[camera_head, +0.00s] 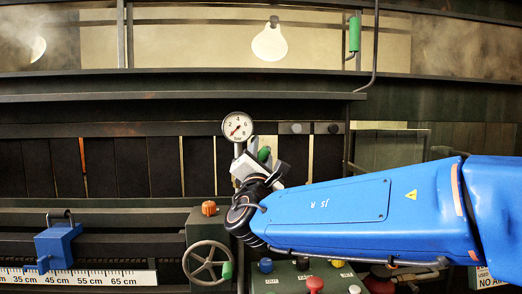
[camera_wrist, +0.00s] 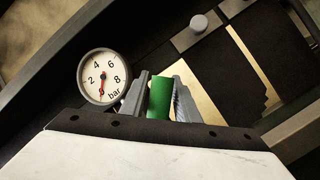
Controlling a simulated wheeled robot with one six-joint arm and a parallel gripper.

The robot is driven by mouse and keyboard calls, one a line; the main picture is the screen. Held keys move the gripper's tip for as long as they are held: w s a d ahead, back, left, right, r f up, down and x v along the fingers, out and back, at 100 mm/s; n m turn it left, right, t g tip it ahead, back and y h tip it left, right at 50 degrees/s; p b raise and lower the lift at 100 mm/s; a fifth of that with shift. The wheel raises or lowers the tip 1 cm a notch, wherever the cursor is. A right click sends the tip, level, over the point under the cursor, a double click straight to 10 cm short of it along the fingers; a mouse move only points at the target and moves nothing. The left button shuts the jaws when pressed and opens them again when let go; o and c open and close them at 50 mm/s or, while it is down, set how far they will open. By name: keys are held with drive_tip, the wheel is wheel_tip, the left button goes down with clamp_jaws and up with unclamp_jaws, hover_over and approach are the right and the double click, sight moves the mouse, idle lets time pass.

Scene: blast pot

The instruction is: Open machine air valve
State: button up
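The green valve handle (camera_wrist: 160,98) stands between the two grey fingers of my gripper (camera_wrist: 161,94) in the wrist view. The fingers lie close along both its sides and appear to touch it. In the head view, my gripper (camera_head: 262,170) is just below the round pressure gauge, and a bit of the green handle (camera_head: 264,154) shows between its fingers. The valve body is hidden behind my gripper. The pressure gauge (camera_head: 237,127), also in the wrist view (camera_wrist: 103,77), has its red needle near the low end of the scale.
A handwheel (camera_head: 207,263) with a green grip and an orange knob (camera_head: 209,208) are left of my arm. A control panel with a red button (camera_head: 315,284) lies below it. Another green handle (camera_head: 354,34) hangs at the upper right. A blue clamp (camera_head: 58,246) sits by a ruler.

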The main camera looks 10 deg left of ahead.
drive_tip(key=shift+o, duration=0.6)
drive_tip(key=v, duration=1.7)
drive_tip(key=shift+s, duration=0.2)
